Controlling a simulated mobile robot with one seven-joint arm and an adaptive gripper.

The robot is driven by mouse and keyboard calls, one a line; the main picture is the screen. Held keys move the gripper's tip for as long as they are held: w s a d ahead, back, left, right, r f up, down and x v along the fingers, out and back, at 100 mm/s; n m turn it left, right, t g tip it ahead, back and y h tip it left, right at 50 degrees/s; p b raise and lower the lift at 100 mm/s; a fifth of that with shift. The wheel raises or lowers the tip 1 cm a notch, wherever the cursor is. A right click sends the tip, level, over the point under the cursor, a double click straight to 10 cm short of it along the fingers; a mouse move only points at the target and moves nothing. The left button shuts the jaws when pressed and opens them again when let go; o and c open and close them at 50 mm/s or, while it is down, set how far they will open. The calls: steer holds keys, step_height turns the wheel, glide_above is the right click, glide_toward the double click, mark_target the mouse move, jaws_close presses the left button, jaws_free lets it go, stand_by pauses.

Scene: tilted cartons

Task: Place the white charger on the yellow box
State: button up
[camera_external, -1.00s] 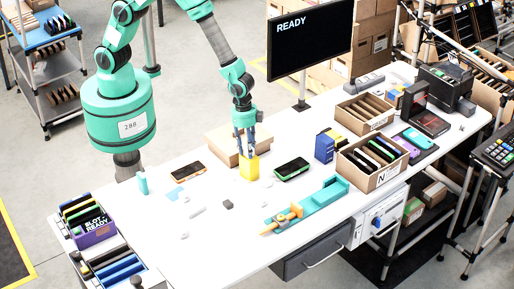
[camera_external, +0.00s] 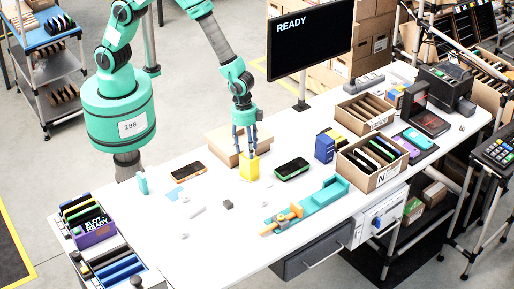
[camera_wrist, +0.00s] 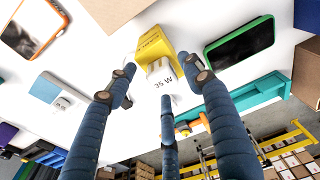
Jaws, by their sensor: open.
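The yellow box (camera_external: 249,168) stands on the white table in the external view, below my gripper. In the wrist view, the yellow box (camera_wrist: 153,44) shows behind the white charger (camera_wrist: 162,82), which is marked "35 W". The charger appears to rest on the box's top, though the contact is hard to see. My gripper (camera_external: 245,150) points down over the box, with its fingers spread. In the wrist view, my open gripper (camera_wrist: 165,90) has its three dark fingers around the charger, with visible gaps. The charger is hard to make out in the external view.
A cardboard box (camera_external: 224,148) stands close behind the gripper. An orange-framed phone (camera_external: 188,171) and a green-edged phone (camera_external: 292,169) lie on either side. A teal fixture (camera_external: 322,197) lies to the right front. Small pale items, including a light-blue piece (camera_external: 174,193), lie left front.

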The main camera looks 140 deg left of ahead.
step_height(320, 180, up, 11)
steer(key=s, duration=0.1)
steer(key=shift+s+r, duration=0.15)
steer(key=shift+s, duration=0.05)
steer(key=shift+d, duration=0.1)
stand_by(0.4)
steer(key=shift+r, duration=0.1)
stand_by(0.5)
steer(key=s+d+r+t, duration=0.1)
steer(key=s+d+r, duration=0.2)
steer(key=d+r, duration=0.3)
steer(key=s+d+r+m, duration=0.1)
steer(key=s+d+r, duration=0.2)
steer(key=d+r, duration=0.35)
steer(key=s+d+r+t, duration=0.1)
steer(key=s+d+r, duration=0.3)
steer(key=r, duration=0.4)
steer(key=s+d+r+t, duration=0.1)
steer(key=s+d+r, duration=0.3)
steer(key=s, duration=0.6)
steer(key=s+d+r+m+t, duration=0.1)
steer(key=s+d+r, duration=0.3)
steer(key=s+d, duration=0.3)
steer(key=s, duration=0.2)
steer(key=shift+s, duration=0.35)
